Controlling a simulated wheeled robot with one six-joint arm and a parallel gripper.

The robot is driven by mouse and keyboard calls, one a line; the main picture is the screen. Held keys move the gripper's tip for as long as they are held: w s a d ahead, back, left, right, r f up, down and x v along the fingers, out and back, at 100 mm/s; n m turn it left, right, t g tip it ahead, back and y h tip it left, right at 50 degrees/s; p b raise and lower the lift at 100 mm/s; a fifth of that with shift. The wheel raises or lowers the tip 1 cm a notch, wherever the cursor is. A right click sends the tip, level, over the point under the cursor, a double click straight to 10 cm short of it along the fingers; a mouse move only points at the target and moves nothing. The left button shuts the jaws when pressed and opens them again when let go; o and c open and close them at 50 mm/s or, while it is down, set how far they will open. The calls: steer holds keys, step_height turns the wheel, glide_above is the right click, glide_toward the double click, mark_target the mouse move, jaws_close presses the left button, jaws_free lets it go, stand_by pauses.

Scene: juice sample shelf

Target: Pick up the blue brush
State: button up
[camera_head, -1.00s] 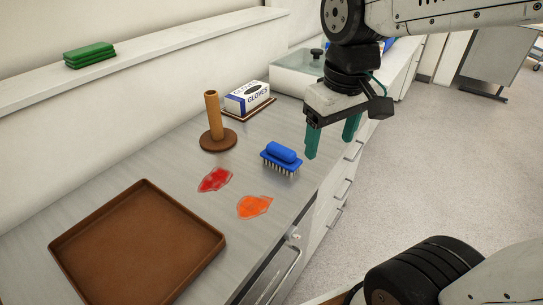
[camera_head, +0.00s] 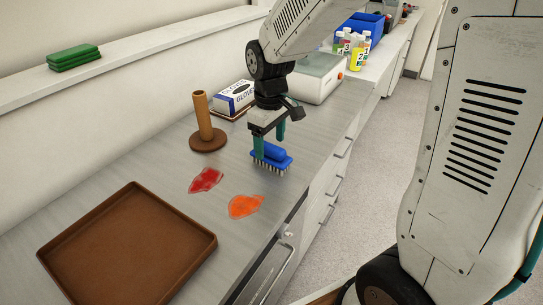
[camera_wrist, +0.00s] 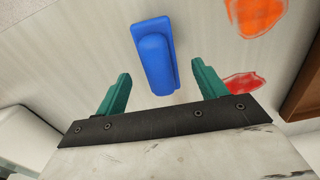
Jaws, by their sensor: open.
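The blue brush (camera_head: 274,158) sits on the grey counter, bristles down and its rounded blue handle on top. My gripper (camera_head: 269,143) is open, with its green fingers right at the brush in the head view. In the wrist view the brush (camera_wrist: 154,56) lies beyond the fingertips and roughly between their lines, reaching toward the gap. The open gripper (camera_wrist: 160,82) holds nothing there. In the head view one finger covers part of the brush's left side. I cannot tell whether the fingers touch it.
A red spill (camera_head: 206,180) and an orange spill (camera_head: 245,206) lie left of the brush. A brown tray (camera_head: 62,262), a brown upright holder (camera_head: 205,122) and a glove box (camera_head: 236,97) share the counter. Numbered bottles (camera_head: 357,50) stand farther back.

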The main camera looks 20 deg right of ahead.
steer(key=shift+d+f, duration=0.1)
steer(key=shift+f, duration=1.3)
steer(key=c, duration=1.1)
steer(key=shift+w+r, duration=0.1)
steer(key=shift+r, duration=0.1)
steer(key=shift+r, duration=0.6)
step_height(320, 180, up, 2)
steer(key=shift+r, duration=0.15)
steer(key=s+a, duration=0.3)
steer(key=s, duration=0.4)
steer(key=s+a+r, duration=0.1)
steer(key=s+a, duration=0.2)
steer(key=s, duration=0.5)
steer(key=shift+r, duration=0.1)
